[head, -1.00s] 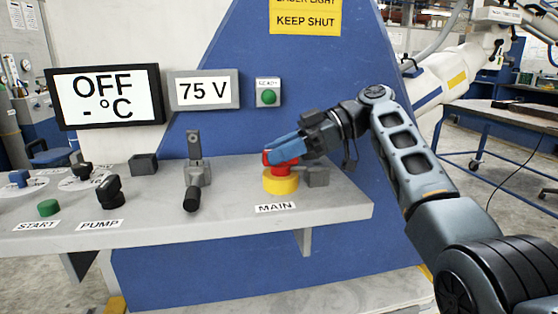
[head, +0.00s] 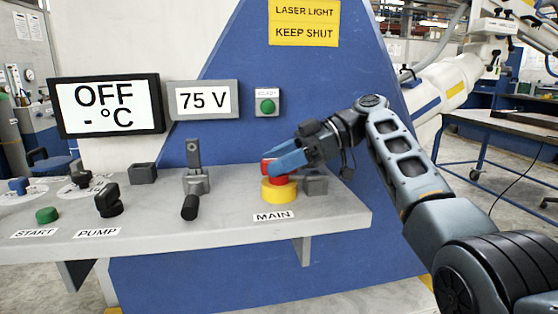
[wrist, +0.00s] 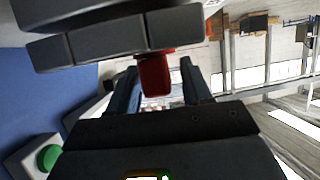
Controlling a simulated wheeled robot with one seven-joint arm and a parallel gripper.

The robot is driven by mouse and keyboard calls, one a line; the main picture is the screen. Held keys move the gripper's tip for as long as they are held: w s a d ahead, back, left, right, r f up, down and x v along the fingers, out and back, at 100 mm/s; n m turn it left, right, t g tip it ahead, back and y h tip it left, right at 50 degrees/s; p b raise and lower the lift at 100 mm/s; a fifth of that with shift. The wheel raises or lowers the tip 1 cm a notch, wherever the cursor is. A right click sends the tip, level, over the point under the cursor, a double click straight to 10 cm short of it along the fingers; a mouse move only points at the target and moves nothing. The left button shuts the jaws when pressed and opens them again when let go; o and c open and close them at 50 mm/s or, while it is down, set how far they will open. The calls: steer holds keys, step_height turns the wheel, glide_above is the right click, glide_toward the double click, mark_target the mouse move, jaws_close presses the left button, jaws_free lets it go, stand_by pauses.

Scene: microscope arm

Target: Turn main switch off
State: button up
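The main switch is a red knob (head: 279,178) on a yellow round base (head: 279,191), above the MAIN label (head: 273,216) on the grey console. My gripper (head: 275,158) comes in from the right, its blue fingers on either side of the red handle. In the wrist view the red handle (wrist: 154,76) lies between the two fingertips, with a narrow gap showing on its right side. The fingers look apart rather than clamped. Part of the knob is hidden behind the nearer finger.
A lever with a black grip (head: 190,206) and a PUMP knob (head: 107,201) stand left on the console (head: 235,226). A grey block (head: 314,185) sits just right of the switch. Displays read OFF (head: 105,105) and 75 V (head: 203,100). A green READY lamp (head: 267,106) is on the panel.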

steer(key=shift+d, duration=0.1)
steer(key=v, duration=0.7)
steer(key=shift+d, duration=0.25)
steer(key=shift+w+r, duration=0.15)
steer(key=shift+w, duration=0.05)
